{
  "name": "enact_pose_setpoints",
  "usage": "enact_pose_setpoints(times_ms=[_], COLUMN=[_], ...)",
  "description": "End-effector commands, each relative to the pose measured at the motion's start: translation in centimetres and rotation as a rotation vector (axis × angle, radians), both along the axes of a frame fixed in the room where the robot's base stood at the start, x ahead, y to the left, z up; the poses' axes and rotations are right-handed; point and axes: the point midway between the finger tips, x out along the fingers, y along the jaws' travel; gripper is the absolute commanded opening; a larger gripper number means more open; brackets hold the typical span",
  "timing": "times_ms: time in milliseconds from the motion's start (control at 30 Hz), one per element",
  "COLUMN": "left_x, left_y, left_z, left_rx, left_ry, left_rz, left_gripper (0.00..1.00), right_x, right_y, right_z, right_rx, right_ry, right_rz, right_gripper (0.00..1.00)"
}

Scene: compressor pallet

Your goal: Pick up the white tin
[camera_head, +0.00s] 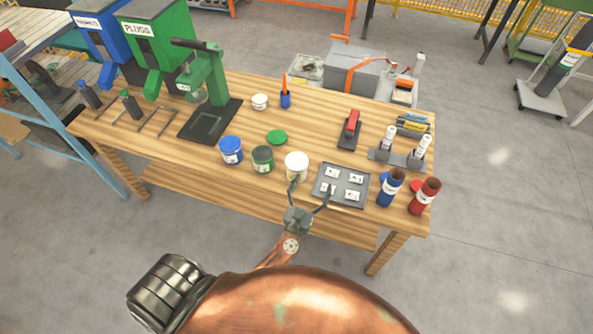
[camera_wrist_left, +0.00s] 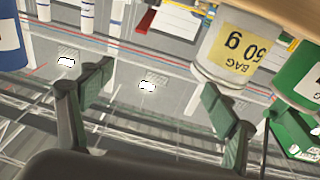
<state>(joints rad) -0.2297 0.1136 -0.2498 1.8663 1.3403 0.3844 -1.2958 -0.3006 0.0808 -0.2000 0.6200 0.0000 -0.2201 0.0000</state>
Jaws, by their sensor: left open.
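The white tin (camera_head: 296,164) stands upright near the front edge of the wooden table. It sits between a green tin (camera_head: 263,159) and a grey tray (camera_head: 342,198). In the left wrist view the picture is upside down, and the white tin (camera_wrist_left: 222,62) with its yellow label is at upper right, beyond one finger. My left gripper (camera_head: 309,187) is open and empty at the table's front edge. One fingertip overlaps the tin's lower edge in the head view; I cannot tell if it touches. The open jaws also show in the left wrist view (camera_wrist_left: 158,90). My right gripper is not visible.
A blue tin (camera_head: 231,150) stands left of the green one. A green lid (camera_head: 277,137) lies behind. A green press (camera_head: 205,85) stands at back left. Bare table top lies behind the white tin.

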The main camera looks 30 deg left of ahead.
Motion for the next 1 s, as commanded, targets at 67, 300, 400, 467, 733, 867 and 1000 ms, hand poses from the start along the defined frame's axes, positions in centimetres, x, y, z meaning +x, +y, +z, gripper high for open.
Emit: enact_pose_setpoints(times_ms=[67, 300, 400, 467, 733, 867, 1000], left_x=[0.1, -1.0, -0.7, -0.3, 2.3, 3.9, 5.0], left_y=[2.1, 5.5, 6.1, 6.5, 8.2, 9.3, 10.0], left_z=[-0.8, -3.9, -4.2, -4.3, -4.0, -3.9, -4.0], left_rx=[-0.014, -0.027, -0.027, -0.027, -0.027, -0.027, -0.028], left_ry=[0.015, 0.117, 0.132, 0.134, 0.131, 0.133, 0.134], left_rz=[0.129, 0.359, 0.383, 0.386, 0.384, 0.384, 0.384], left_gripper=[0.80, 0.80, 0.80, 0.80, 0.80, 0.80, 0.80], right_x=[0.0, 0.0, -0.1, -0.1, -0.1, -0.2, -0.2], right_y=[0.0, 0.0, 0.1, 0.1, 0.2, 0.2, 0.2], right_z=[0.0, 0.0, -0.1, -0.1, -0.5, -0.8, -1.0], right_rx=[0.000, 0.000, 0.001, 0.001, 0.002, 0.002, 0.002], right_ry=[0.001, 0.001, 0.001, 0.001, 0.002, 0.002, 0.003], right_rz=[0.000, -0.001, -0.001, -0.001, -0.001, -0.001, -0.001], right_gripper=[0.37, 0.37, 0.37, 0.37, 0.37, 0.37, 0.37])
